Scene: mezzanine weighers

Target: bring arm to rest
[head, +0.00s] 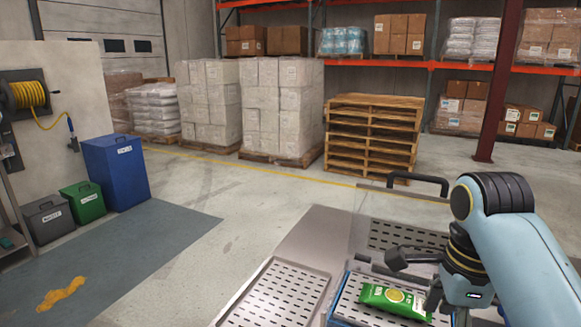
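My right arm comes in from the right in the head view, its blue-grey link and black joints bent downward. Its gripper (436,296) is low at the right end of a green packet (382,297) with a yellow round mark. The packet lies on a perforated metal plate (352,311) with a blue rim. The wrist and the frame's lower edge hide part of the fingers, so I cannot tell whether they are open or shut, or touch the packet. My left gripper is not in view.
A perforated tray (272,294) lies left of the packet. A dark handle (420,180) stands at the bench's far side. Bins, including a blue one (116,172), stand at left. Stacked pallets (371,138) and wrapped loads stand behind.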

